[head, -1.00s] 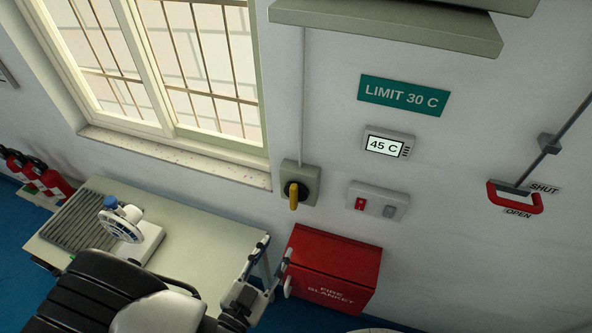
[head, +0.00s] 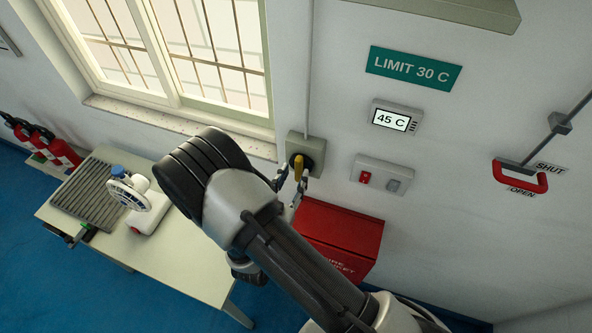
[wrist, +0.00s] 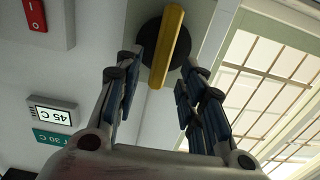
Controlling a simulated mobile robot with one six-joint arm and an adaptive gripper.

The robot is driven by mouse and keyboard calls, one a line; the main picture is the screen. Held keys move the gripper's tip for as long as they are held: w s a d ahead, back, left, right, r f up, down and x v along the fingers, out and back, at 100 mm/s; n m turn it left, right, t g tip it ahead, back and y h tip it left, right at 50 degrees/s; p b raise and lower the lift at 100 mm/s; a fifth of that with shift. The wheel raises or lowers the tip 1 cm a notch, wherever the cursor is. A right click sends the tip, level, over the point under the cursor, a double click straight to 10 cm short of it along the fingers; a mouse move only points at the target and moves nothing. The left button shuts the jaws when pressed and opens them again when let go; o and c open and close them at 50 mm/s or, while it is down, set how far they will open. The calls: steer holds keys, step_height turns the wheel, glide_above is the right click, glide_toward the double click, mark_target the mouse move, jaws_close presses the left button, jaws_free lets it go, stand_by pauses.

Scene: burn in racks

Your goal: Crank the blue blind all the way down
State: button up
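A grey wall box (head: 292,139) below the window's right corner carries a yellow crank handle (head: 299,163) on a black round hub. A thin line runs up the wall from the box. My gripper (head: 292,180) is open in front of it. In the wrist view the yellow handle (wrist: 168,45) stands upright between and just beyond the spread fingertips, with gaps on both sides. No blue blind shows in either view; the window (head: 178,45) panes are uncovered where I see them.
A pale table (head: 190,262) with a fan (head: 145,205) stands left, below the window. A red fire blanket box (head: 340,228) is just below right of the gripper. Right are a switch panel (head: 382,174), a 45 C display (head: 396,117) and a red lever (head: 520,178).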

steer(key=shift+x, duration=1.35)
steer(key=shift+c, duration=0.3)
jaws_close()
